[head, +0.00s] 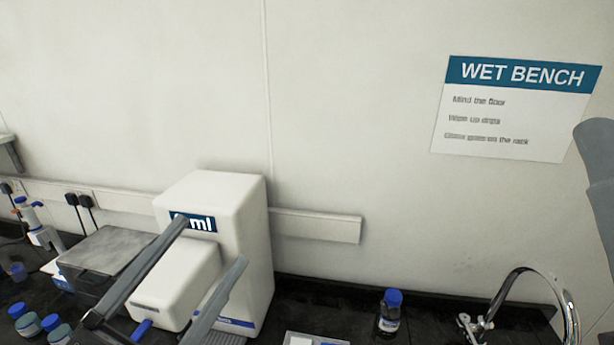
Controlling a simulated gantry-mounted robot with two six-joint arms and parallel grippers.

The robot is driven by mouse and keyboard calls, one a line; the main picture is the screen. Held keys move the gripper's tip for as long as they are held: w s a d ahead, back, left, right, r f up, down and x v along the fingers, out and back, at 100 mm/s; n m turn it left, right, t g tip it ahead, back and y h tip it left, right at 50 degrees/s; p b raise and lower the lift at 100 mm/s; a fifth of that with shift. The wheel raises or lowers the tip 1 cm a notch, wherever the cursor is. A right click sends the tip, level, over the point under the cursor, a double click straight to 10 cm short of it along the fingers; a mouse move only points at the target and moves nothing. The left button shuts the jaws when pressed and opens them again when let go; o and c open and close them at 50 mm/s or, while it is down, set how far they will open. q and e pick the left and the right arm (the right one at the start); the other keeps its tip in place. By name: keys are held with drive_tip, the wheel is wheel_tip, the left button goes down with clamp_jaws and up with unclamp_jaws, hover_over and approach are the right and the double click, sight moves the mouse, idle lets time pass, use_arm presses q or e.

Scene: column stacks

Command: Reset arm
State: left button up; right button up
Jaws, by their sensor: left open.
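My left gripper (212,241) shows in the lower left of the head view. Its two long grey fingers point up and stand apart, with nothing seen between them. They overlap the front of a white bench instrument (250,235) in the picture; I cannot tell how far in front of it they are. Grey parts of my right arm (598,170) show at the right edge. My right gripper is out of the picture.
The dark bench (300,292) holds a grey-lidded box (105,250), several blue-capped bottles (27,324) at left, another blue-capped bottle (389,314) at centre right, and a curved chrome tap (520,275) at right. A WET BENCH sign (515,108) hangs on the wall.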

use_arm(q)
drive_tip(key=s+a+r+n+t+y, duration=0.3)
drive_tip(key=r+n+t+y, duration=0.15)
drive_tip(key=r+n, duration=0.2)
drive_tip(key=s+a+r+n+t+y, duration=0.2)
drive_tip(key=a+r+n+t+y, duration=0.15)
drive_tip(key=r+n+y, duration=0.3)
wheel_tip(320, 180, up, 26)
drive_tip(key=p, duration=2.6)
drive_tip(key=shift+a+g+h+p, duration=0.15)
drive_tip(key=shift+g+h+p, duration=0.15)
drive_tip(key=shift+g+h, duration=0.1)
